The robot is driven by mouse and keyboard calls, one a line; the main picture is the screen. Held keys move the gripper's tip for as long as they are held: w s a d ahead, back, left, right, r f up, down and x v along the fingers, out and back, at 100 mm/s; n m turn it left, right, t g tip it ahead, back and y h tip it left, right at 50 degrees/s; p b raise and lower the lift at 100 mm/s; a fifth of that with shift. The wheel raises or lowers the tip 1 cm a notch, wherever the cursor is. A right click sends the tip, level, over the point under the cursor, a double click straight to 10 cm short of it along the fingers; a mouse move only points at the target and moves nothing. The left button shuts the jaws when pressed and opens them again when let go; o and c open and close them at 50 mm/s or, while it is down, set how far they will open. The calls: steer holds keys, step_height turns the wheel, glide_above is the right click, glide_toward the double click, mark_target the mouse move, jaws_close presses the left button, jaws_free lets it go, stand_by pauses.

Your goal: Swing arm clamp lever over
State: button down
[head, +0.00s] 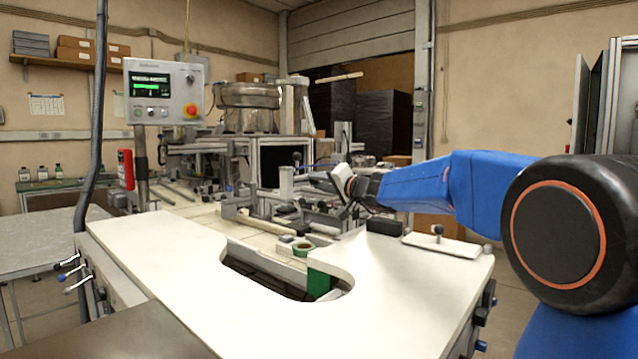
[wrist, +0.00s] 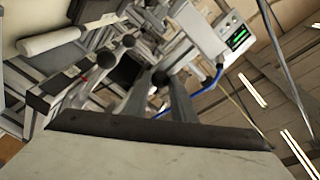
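My gripper (head: 330,183) reaches in from the right over the middle of the machine, tilted. In the wrist view, two dark finger-like parts (wrist: 158,85) stand apart above the pale hand edge, with no object seen between them. I cannot single out the swing arm clamp lever with certainty. Small metal posts and dark fittings (head: 290,208) lie just below and left of the gripper in the head view. Two dark round knob-like ends (wrist: 107,59) show left of the fingers in the wrist view. I see no contact with any of them.
A white worktop (head: 190,265) with a curved cutout (head: 285,275) lies in front; its left part is bare. A metal bowl (head: 247,97) and frame stand behind. Small levers (head: 72,272) project from the left side.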

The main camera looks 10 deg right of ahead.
steer(key=shift+r, duration=0.1)
steer(key=w+d+r+m+g, duration=0.1)
steer(key=w+d+r+m, duration=0.1)
steer(key=m, duration=0.5)
steer(key=w+d+r+m+g+y, duration=0.1)
steer(key=w+d+r+m+g, duration=0.1)
steer(key=d+r+m, duration=0.2)
steer(key=shift+w+d+r+m, duration=0.15)
steer(key=shift+w+r+m, duration=0.1)
steer(key=shift+r+m, duration=1.2)
steer(key=shift+f+m, duration=0.1)
steer(key=shift+m, duration=0.15)
steer(key=c, duration=1.5)
jaws_free()
steer(key=shift+s, duration=0.1)
